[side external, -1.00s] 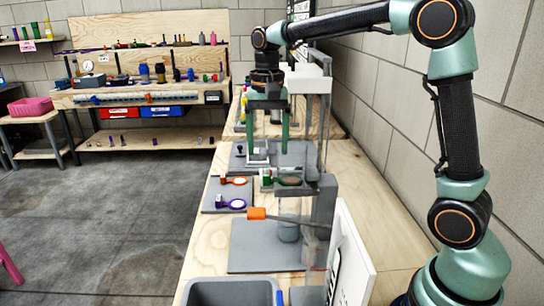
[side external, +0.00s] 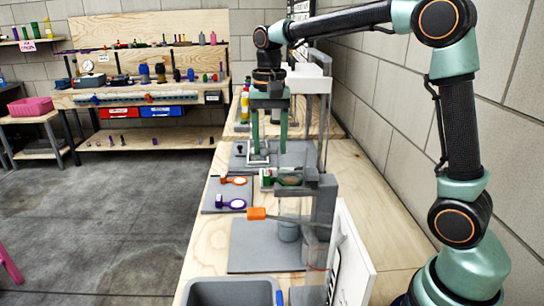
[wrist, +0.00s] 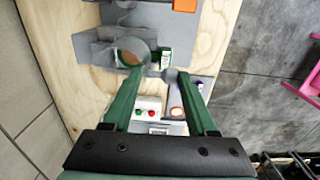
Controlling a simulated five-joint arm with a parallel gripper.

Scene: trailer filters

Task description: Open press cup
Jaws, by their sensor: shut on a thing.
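My gripper (side external: 269,152) hangs, with its two green fingers pointing down, over the bench behind the press. In the wrist view the fingertips (wrist: 160,74) close around a small grey round part (wrist: 171,75); what it belongs to is unclear. A clear round cup with a brownish disc (side external: 290,178) stands near the fingers, beside a small green-and-white block (side external: 267,178). The cup also shows in the wrist view (wrist: 133,52), just beyond the left fingertip. I cannot tell which is the press cup.
A grey mat carries the orange ring tool (side external: 234,181) and purple ring tool (side external: 232,203). A grey bin (side external: 230,293) is at the near edge. A white panel (side external: 352,250) stands upright at right. A grey frame (side external: 325,110) rises behind my gripper. Block wall lies right.

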